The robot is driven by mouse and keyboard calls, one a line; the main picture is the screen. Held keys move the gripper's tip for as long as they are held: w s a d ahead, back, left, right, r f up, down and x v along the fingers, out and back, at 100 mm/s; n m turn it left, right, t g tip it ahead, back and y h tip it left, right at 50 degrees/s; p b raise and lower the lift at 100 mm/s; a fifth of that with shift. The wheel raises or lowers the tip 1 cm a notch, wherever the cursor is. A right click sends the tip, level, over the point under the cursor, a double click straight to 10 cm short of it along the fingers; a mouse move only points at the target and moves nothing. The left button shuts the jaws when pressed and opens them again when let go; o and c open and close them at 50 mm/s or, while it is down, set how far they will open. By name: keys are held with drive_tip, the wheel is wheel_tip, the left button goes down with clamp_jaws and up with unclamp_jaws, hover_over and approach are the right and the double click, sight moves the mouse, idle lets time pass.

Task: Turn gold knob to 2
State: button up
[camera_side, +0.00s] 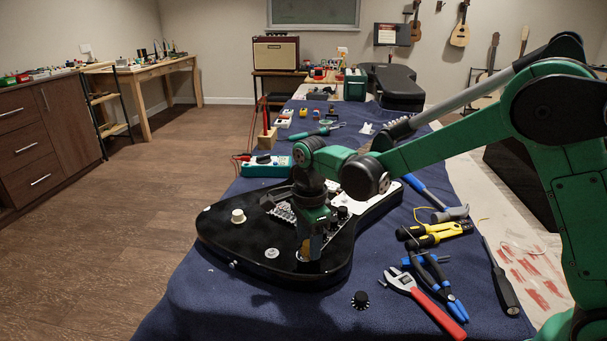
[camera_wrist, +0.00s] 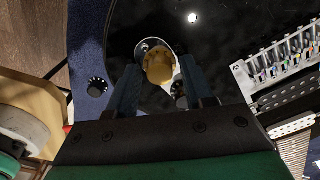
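The gold knob (camera_wrist: 158,66) sits on the black guitar body (camera_side: 222,236), with a pale, shiny patch around its far side in the wrist view. My gripper (camera_wrist: 157,72) points down at it, with one finger on each side. Dark gaps show between the knob and both fingers, so the gripper looks open and not closed on it. In the side view my gripper (camera_side: 312,241) is low over the front right part of the body, and the gold knob (camera_side: 304,252) shows partly beside the fingers. The number the knob points to is not readable.
A cream knob (camera_side: 238,216) and a silver disc (camera_side: 271,253) are on the body. A loose black knob (camera_side: 360,299) lies on the blue cloth (camera_side: 200,305). Red-handled wrench (camera_side: 438,313), blue pliers (camera_side: 440,285) and yellow-handled tool (camera_side: 435,235) lie right of the guitar.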

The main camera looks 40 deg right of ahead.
drive_tip(key=shift+r, duration=3.55)
drive_tip(key=shift+r, duration=0.1)
drive_tip(key=shift+r, duration=2.9)
drive_tip(key=s+d+f+n+t, duration=0.2)
drive_tip(key=s+n, duration=0.3)
drive_tip(key=n, duration=0.5)
drive_tip(key=s+d+f+n+t, duration=0.2)
drive_tip(key=s+n+t, duration=0.3)
drive_tip(key=n, duration=0.5)
drive_tip(key=shift+s, duration=0.55)
drive_tip(key=shift+f, duration=0.1)
